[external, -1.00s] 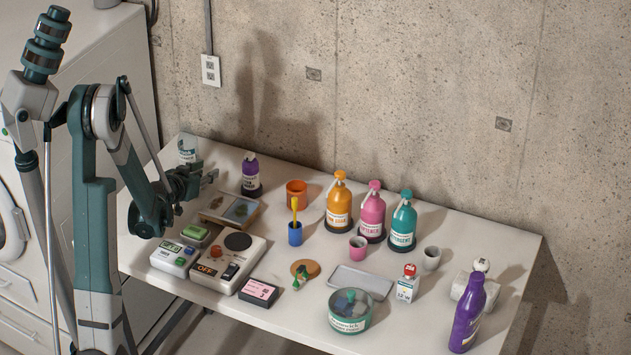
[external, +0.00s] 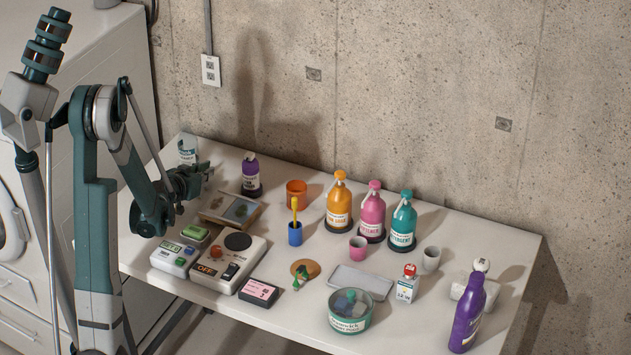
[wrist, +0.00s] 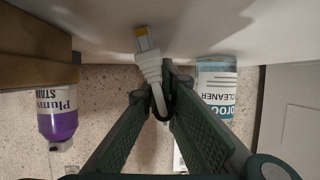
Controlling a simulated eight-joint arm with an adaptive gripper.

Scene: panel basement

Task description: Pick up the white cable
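The white cable (wrist: 150,68) shows in the wrist view, with a thick white plug and a yellow tip. It bends down between the fingertips of my gripper (wrist: 159,100), which are drawn close together with the cable between them. The contact is partly hidden by the dark fingers. In the external view my gripper (external: 205,172) is over the back left of the table, near the clear cleaner bottle (external: 187,150). The cable cannot be made out there.
The white table (external: 330,325) holds a purple bottle (external: 251,175) right of my gripper and a tray (external: 230,209) just below it in the picture. A concrete wall (external: 430,90) is behind.

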